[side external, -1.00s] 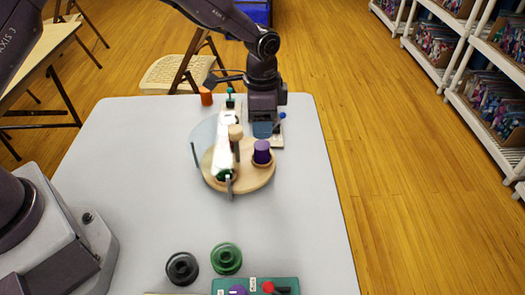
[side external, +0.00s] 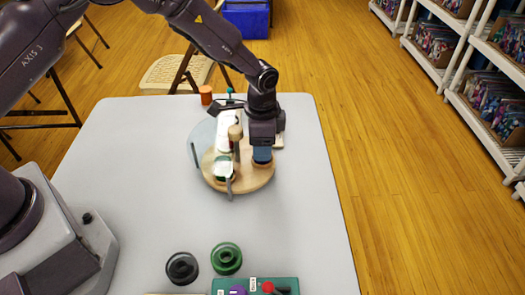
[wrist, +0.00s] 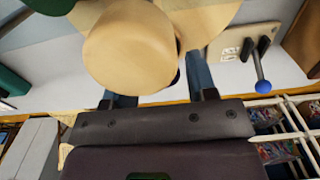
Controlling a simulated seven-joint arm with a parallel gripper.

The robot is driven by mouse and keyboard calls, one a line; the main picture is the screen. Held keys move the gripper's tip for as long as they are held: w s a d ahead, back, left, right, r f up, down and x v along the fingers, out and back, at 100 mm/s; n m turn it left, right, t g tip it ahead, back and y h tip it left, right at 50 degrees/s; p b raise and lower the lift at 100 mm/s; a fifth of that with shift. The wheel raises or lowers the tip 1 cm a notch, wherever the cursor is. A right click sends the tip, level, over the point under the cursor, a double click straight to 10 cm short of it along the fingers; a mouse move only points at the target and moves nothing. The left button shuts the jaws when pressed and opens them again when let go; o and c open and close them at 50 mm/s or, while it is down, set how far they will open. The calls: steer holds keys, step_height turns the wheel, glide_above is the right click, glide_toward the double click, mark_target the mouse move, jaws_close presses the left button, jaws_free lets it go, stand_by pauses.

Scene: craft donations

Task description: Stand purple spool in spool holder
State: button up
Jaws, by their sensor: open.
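The purple spool stood on the right side of a round wooden turntable (side external: 252,183) a second ago; in the side view that spot is now covered by my gripper (side external: 262,156). My gripper points down there with its blue fingers open, low over the turntable. I cannot tell whether the fingers are around the spool or touch it. In the wrist view my gripper (wrist: 157,88) shows spread fingers, and a large round wooden knob (wrist: 130,45) hides the space between them. I cannot clearly make out which part is the spool holder.
A wooden post with a round top (side external: 235,133) rises beside my gripper. A green spool (side external: 227,258) and a black spool (side external: 182,268) lie near the front, beside a green control board (side external: 287,283). An orange cylinder (side external: 206,95) stands at the back. The table's middle front is clear.

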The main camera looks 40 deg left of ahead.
steer(key=c, duration=0.5)
steer(key=shift+r, duration=3.75)
steer(key=shift+r, duration=0.2)
step_height(320, 180, up, 5)
steer(key=w+a+n, duration=0.3)
steer(key=a, duration=0.5)
steer(key=w+a+n, duration=0.2)
steer(key=a+n, duration=0.1)
steer(key=a, duration=0.6)
steer(key=shift+w+a+f, duration=0.1)
steer(key=shift+f, duration=2.95)
steer(key=shift+a+f, duration=0.1)
steer(key=shift+f, duration=2.95)
